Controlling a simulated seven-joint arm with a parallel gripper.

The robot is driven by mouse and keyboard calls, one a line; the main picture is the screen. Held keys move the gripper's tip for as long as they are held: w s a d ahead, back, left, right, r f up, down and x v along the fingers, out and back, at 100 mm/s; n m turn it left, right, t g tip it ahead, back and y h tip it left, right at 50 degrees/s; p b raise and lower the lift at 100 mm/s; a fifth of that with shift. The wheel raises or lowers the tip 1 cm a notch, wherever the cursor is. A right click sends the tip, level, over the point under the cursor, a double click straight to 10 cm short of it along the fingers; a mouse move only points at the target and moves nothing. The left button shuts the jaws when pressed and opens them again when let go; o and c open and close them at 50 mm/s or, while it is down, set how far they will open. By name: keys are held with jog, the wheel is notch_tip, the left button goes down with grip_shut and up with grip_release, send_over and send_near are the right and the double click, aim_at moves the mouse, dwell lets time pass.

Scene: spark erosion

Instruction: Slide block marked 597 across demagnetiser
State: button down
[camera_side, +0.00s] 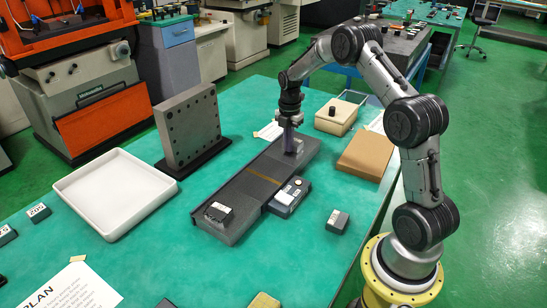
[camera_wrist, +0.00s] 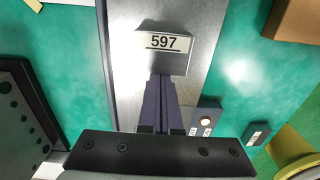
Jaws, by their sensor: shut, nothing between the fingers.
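The block marked 597 (camera_wrist: 165,42) is grey with a white label and rests on the long grey bed of the demagnetiser (camera_wrist: 125,85) in the wrist view. My gripper (camera_wrist: 162,80) is shut and empty, its purple fingertips at the block's near face; I cannot tell whether they touch. In the side view my gripper (camera_side: 289,150) points down over the far end of the demagnetiser (camera_side: 240,188), which has a brown strip across its middle. There the block is largely hidden by the fingers.
A dark block (camera_side: 218,212) sits on the bed's near end. A control box (camera_side: 289,196) adjoins its right side, with a loose block (camera_side: 337,221) beyond. A white tray (camera_side: 115,190) and drilled angle plate (camera_side: 187,130) stand left, a brown box (camera_side: 366,155) and lidded box (camera_side: 340,116) right.

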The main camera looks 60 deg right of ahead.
jog(key=d, duration=0.6)
jog(key=shift+d, duration=0.2)
jog(key=shift+a, duration=0.15)
jog(key=shift+a, duration=0.3)
jog(key=a, duration=0.2)
jog(key=shift+a, duration=0.4)
notch_tip(320, 180, up, 10)
jog(key=shift+a, duration=0.2)
